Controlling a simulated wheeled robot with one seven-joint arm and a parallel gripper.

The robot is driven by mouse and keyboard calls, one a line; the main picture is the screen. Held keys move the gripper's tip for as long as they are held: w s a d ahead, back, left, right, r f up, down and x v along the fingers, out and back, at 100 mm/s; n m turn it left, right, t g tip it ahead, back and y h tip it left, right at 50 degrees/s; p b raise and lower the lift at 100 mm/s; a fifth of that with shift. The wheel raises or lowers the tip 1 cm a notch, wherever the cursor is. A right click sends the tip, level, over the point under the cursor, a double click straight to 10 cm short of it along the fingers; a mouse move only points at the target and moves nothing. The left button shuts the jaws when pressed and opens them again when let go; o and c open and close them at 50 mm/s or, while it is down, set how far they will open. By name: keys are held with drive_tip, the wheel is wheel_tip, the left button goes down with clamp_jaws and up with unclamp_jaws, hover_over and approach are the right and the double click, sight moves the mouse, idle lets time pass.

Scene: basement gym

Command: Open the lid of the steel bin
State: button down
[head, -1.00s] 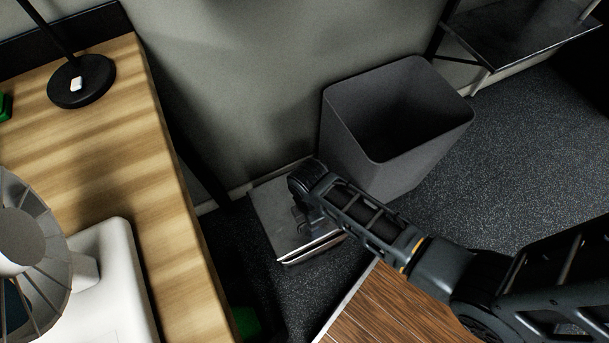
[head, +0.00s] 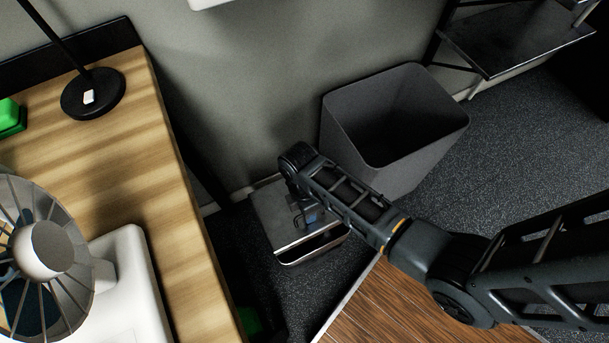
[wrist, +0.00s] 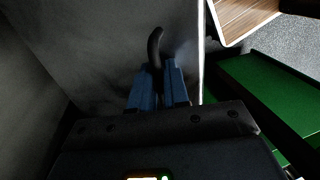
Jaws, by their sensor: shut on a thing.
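The steel bin (head: 316,251) is a low box on the dark floor between the desk and a tall grey bin. Its flat grey lid (head: 266,212) is tilted up slightly, with a narrow dark gap along the front edge. My gripper (head: 309,218) is over the lid's front right part, partly hidden by my arm in the head view. In the wrist view, my gripper's blue fingers (wrist: 160,84) are shut on a black curved handle (wrist: 155,45), whose tip sticks out beyond them. The bin's inside is mostly hidden.
A tall open grey bin (head: 398,125) stands close behind my arm. The wooden desk (head: 150,180) with a lamp is at left. A wood platform (head: 400,310) lies in front, and a dark shelf (head: 515,38) is at back right. Green things (wrist: 265,90) show at right in the wrist view.

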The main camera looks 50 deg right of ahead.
drive_tip(key=shift+w+d+r, duration=0.3)
drive_tip(key=shift+w+r, duration=0.35)
drive_tip(key=shift+g+y, duration=0.4)
drive_tip(key=shift+g, duration=0.3)
drive_tip(key=shift+w+d+r+p, duration=0.25)
drive_tip(key=shift+w+r+p, duration=0.05)
drive_tip(key=shift+w+r, duration=0.3)
drive_tip(key=shift+w+d+r+p, duration=0.3)
drive_tip(key=shift+w+r, duration=0.25)
drive_tip(key=shift+w, duration=0.1)
drive_tip(key=shift+w+d+r+p, duration=0.25)
drive_tip(key=shift+w+r+p, duration=0.05)
drive_tip(key=shift+w+r, duration=0.3)
drive_tip(key=shift+g+y, duration=0.3)
drive_tip(key=shift+g, duration=0.4)
drive_tip(key=shift+w+d+r+b, duration=0.2)
drive_tip(key=shift+w+d+r, duration=0.1)
drive_tip(key=shift+w, duration=0.35)
drive_tip(key=shift+w+d+r+b, duration=0.25)
drive_tip(key=shift+w+r, duration=0.1)
drive_tip(key=shift+w, duration=0.35)
drive_tip(key=shift+w+d+r+b, duration=0.2)
drive_tip(key=shift+w+d+r, duration=0.1)
drive_tip(key=shift+w, duration=0.35)
